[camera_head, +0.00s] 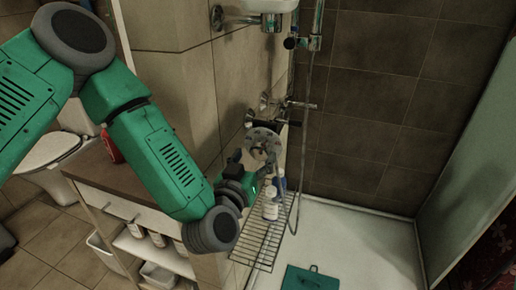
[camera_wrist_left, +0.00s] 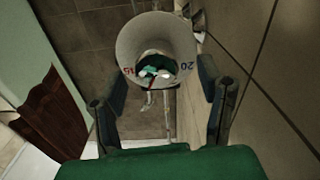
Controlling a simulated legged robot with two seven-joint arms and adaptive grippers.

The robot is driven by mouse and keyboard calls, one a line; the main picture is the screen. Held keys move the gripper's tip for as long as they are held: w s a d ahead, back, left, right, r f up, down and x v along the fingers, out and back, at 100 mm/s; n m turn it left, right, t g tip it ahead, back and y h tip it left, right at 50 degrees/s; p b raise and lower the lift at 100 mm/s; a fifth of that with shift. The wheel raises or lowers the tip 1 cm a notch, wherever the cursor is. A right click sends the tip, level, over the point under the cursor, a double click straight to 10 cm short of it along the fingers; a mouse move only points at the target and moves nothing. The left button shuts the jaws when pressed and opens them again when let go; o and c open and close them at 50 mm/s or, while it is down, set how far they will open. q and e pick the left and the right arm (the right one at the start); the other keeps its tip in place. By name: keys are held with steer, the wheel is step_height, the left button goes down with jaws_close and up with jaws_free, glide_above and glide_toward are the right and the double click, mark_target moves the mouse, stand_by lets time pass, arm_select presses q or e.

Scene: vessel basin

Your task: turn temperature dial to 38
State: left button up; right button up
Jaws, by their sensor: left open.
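The temperature dial is a pale, round, ring-like knob (camera_wrist_left: 157,36) at the top middle of the left wrist view. Markings that look like a red 15 and a dark 20 show on its lower rim. It also shows as a grey disc (camera_head: 263,142) on the shower wall in the head view. My left gripper (camera_wrist_left: 160,84) is open, with one finger on either side of the dial's lower part. I cannot tell whether the fingers touch it. In the head view the left gripper (camera_head: 259,170) is at the dial, partly hiding it. My right gripper is in neither view.
A wire rack (camera_head: 262,247) with bottles (camera_head: 270,206) sits below the dial. Tap handles (camera_head: 300,104) and a shower hose (camera_head: 305,150) are close by on the wall. A wooden-topped cabinet (camera_head: 110,175) stands at left, under my left arm. The shower tray floor (camera_head: 365,250) is mostly clear.

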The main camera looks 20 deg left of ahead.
mark_target(257, 153)
arm_select(q)
steer(key=w, duration=0.3)
steer(key=shift+w+d, duration=0.1)
steer(key=shift+d, duration=0.25)
steer(key=shift+a, duration=0.1)
steer(key=c, duration=1.1)
steer(key=shift+n, duration=0.5)
steer(key=shift+c, duration=0.2)
steer(key=o, duration=1.1)
steer(key=shift+a, duration=0.1)
steer(key=shift+o, duration=0.2)
